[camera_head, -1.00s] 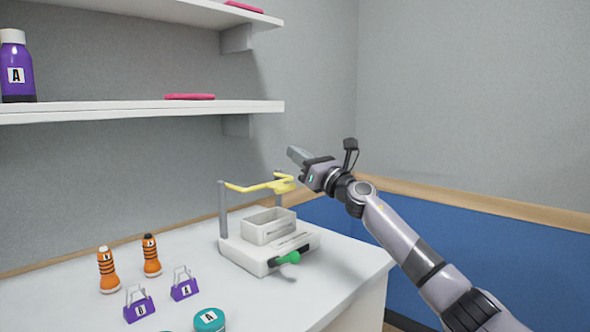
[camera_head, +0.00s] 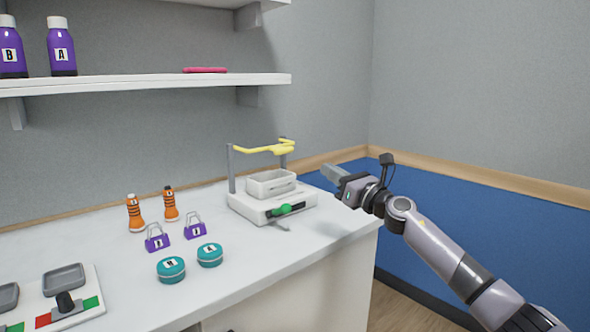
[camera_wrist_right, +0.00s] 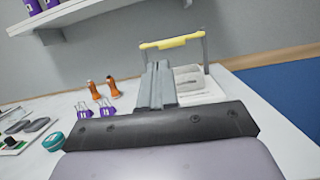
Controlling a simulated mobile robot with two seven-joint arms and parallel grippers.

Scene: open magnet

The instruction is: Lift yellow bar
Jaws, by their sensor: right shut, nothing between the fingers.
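The yellow bar (camera_head: 262,149) lies across the tops of two grey posts on a white device (camera_head: 270,208) at the right end of the table. It also shows in the right wrist view (camera_wrist_right: 172,42), level and beyond my fingers. The device holds an open white box (camera_head: 271,184) below the bar and has a green-knobbed lever (camera_head: 285,209) at its front. My right gripper (camera_head: 330,173) is shut and empty, to the right of the bar and apart from it. In the right wrist view its fingers (camera_wrist_right: 157,84) are together. My left gripper is not in view.
Orange bottles (camera_head: 135,213), purple padlock-like items (camera_head: 157,238) and teal round containers (camera_head: 171,269) stand left of the device. A balance-like tray (camera_head: 62,279) is at the lower left. A shelf (camera_head: 150,84) hangs above. The table (camera_head: 265,265) is clear in front.

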